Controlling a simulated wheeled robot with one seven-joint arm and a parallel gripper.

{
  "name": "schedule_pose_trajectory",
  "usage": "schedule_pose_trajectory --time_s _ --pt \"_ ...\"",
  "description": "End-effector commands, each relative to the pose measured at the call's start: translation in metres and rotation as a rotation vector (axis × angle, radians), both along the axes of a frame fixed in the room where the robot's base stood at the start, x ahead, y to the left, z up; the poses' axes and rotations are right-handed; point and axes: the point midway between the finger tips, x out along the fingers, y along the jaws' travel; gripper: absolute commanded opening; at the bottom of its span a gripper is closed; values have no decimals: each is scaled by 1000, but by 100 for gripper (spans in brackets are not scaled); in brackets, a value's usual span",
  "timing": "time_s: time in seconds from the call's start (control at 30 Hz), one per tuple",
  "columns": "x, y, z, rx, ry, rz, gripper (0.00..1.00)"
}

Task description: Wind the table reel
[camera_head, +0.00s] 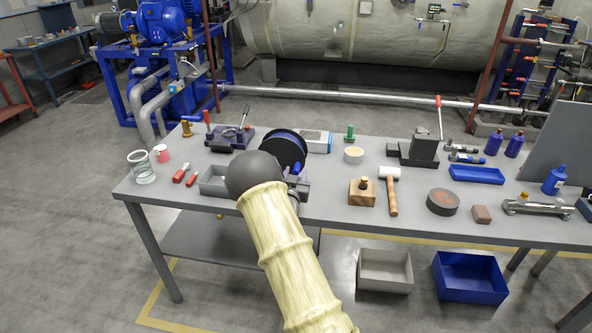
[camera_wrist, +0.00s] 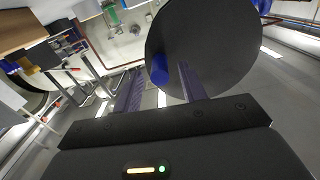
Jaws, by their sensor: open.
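The table reel (camera_head: 283,146) is a black disc with blue on its rim, standing upright on the grey workbench. Its blue handle (camera_head: 296,168) sticks out low on the right of the disc's near face. In the wrist view the dark disc (camera_wrist: 215,40) fills the upper right, and the blue handle (camera_wrist: 157,70) shows at its lower left edge. My gripper (camera_head: 297,184) is just below the handle in the head view, partly hidden by my arm. In the wrist view my gripper (camera_wrist: 160,75) is open, its fingers on either side of the handle; contact cannot be told.
A grey tray (camera_head: 213,181) is left of my wrist. A lever clamp (camera_head: 230,137) stands left of the reel, a white-and-blue box (camera_head: 317,141) right of it. A wooden block (camera_head: 362,192) and a mallet (camera_head: 391,190) lie to the right. Bench space between reel and block is partly clear.

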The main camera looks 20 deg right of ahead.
Motion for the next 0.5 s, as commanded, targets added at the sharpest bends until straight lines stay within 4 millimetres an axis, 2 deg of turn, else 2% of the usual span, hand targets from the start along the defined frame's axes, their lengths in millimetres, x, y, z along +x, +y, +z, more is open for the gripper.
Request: schedule_pose_trajectory --time_s 0.2,0.47,0.5 --pt "14 -9 0 1 1 1 41" --pt "14 -10 0 1 1 1 41" --pt "14 -10 0 1 1 1 36"
